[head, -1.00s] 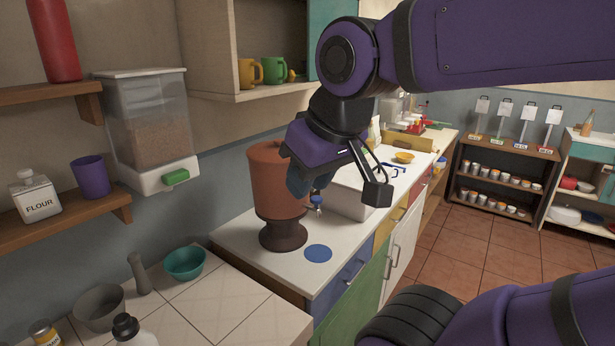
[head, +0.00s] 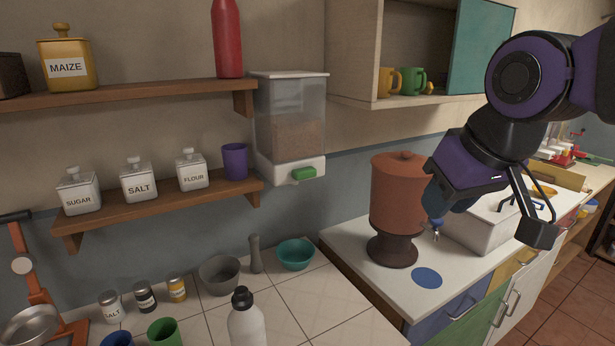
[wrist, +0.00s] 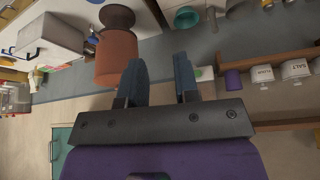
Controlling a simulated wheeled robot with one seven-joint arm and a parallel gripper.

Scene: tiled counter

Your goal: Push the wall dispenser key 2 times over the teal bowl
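The wall dispenser (head: 292,110) is a clear box of brown grains on the wall, with a white base and a green key (head: 304,173) on its front. The teal bowl (head: 295,254) stands upright on the tiled counter below the dispenser, slightly to the right in the head view; its inside looks empty. My gripper (head: 436,212) is to the right of both, beside the terracotta urn. In the wrist view my gripper (wrist: 160,70) has its two blue fingers apart with nothing between them. There the green key (wrist: 197,73) is partly hidden behind a finger, and the teal bowl (wrist: 187,18) shows beyond.
A terracotta urn (head: 398,195) on a dark foot stands between my gripper and the dispenser. A grey bowl (head: 219,275), a pestle (head: 256,255) and a white bottle (head: 246,322) stand near the teal bowl. A shelf with a purple cup (head: 235,162) is left of the dispenser.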

